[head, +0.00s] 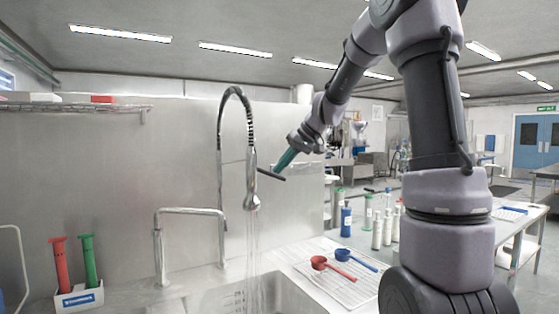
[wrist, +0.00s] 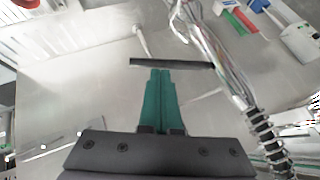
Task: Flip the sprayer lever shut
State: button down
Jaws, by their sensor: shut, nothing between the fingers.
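The sprayer (head: 252,185) hangs on its coiled hose over the sink, and water streams down from it. Its dark lever (head: 271,175) sticks out to the right, nearly level. My gripper (head: 277,168) is shut and empty, its teal fingers pointing down-left at the lever. In the wrist view, the fingertips (wrist: 161,70) are just below the dark lever bar (wrist: 165,63), very close to it; I cannot tell if they touch. The silver sprayer (wrist: 228,82) is at the right there.
A bent sink tap (head: 190,211) stands left of the sprayer. A white holder (head: 79,297) with red and green tools is at the lower left. A red scoop (head: 320,263) and a blue scoop (head: 357,255) lie right of the sink (head: 285,290). Several bottles stand behind them.

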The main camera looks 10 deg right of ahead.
notch_tip(320, 180, down, 2)
jog(key=m+y, duration=0.1)
jog(key=y, duration=0.1)
jog(key=shift+y, duration=0.3)
jog(key=shift+g, duration=0.3)
jog(key=shift+r, duration=0.75)
